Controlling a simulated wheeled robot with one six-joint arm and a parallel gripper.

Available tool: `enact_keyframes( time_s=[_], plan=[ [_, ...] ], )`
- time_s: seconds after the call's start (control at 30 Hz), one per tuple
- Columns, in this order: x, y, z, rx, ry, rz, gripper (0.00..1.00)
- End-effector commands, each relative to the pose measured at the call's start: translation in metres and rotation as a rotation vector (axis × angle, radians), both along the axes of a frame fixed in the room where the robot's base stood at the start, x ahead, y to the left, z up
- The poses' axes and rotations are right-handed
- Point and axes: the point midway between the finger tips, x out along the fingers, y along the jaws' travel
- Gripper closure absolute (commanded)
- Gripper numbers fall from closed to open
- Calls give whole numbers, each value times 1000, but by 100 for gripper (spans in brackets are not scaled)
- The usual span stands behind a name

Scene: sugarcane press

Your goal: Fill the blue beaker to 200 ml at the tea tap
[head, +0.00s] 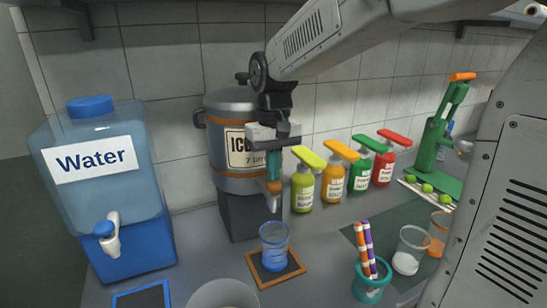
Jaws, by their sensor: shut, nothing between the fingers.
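The blue beaker (274,251) stands upright on a dark, wood-framed pad (292,273) in front of the tea dispenser. Its fill level cannot be read at this size. The dispenser is a grey drum (232,107) with copper-coloured bands and a partly hidden label reading "7 liter", raised on a dark stand. Its tap (273,188), with a brown-orange part, is mostly hidden behind and below my fingers. My gripper (274,178) points down with teal fingers shut and empty, its tips at the tap above the beaker. Whether they touch the tap is unclear.
A water tank (98,190) stands at left. Several coloured pump bottles (302,190) line the wall. A green press (437,140) with limes stands at right. A teal cup with striped straws (371,281) and clear glasses (411,250) stand front right; a pale round container (223,292) stands in front.

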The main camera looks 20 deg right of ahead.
Motion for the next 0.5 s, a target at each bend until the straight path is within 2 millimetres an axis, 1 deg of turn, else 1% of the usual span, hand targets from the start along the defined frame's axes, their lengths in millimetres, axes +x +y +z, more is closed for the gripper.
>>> enact_keyframes(
  time_s=[0.3,0.37,0.5],
  plan=[
    [0,0,-1,0,1,0,100],
    [-1,0,-5,0,3,0,100],
    [-1,0,-22,0,4,0,100]
  ],
)
